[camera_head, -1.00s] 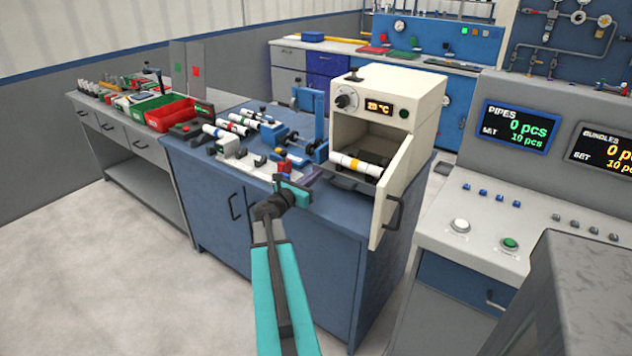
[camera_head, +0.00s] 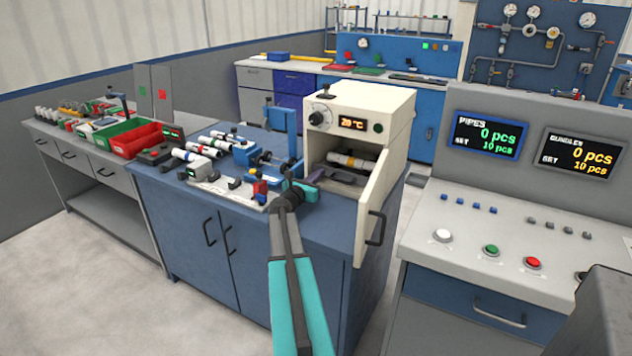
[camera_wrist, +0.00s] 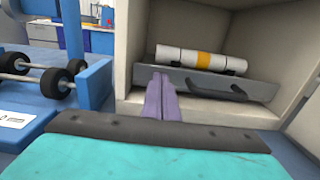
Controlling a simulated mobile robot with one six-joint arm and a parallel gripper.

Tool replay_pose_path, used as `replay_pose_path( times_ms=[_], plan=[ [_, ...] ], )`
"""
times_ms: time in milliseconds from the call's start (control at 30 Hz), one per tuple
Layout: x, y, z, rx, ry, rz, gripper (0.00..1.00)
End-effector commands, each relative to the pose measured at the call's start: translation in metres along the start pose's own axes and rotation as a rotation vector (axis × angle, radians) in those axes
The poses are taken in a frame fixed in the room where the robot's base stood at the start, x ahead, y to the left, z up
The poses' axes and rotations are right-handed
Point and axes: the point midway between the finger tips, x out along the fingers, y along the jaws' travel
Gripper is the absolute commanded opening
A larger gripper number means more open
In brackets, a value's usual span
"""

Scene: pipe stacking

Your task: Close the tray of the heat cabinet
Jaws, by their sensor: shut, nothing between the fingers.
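The cream heat cabinet (camera_head: 362,100) stands on the blue bench with its door (camera_head: 384,195) swung open to the right. Its grey tray (camera_wrist: 200,78) sits inside the chamber, front face and dark handle (camera_wrist: 238,92) toward me. A white pipe with a yellow band (camera_wrist: 200,60) lies across the tray; it also shows in the head view (camera_head: 350,161). My gripper (camera_wrist: 163,84) is shut and empty, its purple fingers pointing at the left part of the tray front, left of the handle. I cannot tell whether they touch it. In the head view my gripper (camera_head: 340,177) partly hides the tray.
Left of the cabinet are a blue fixture (camera_head: 270,150) and several pipes on the bench. A red bin (camera_head: 138,140) stands further left. A console (camera_head: 470,215) with buttons and displays stands to the right, beyond the open door.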

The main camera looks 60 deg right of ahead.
Motion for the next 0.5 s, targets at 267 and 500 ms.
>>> replay_pose_path(
  times_ms=[267, 500],
  plan=[
    [0.024, 0.011, 0.000, 0.000, 0.000, 0.013, 0.00],
    [0.029, 0.015, 0.001, 0.000, -0.001, 0.019, 0.00]
  ],
)
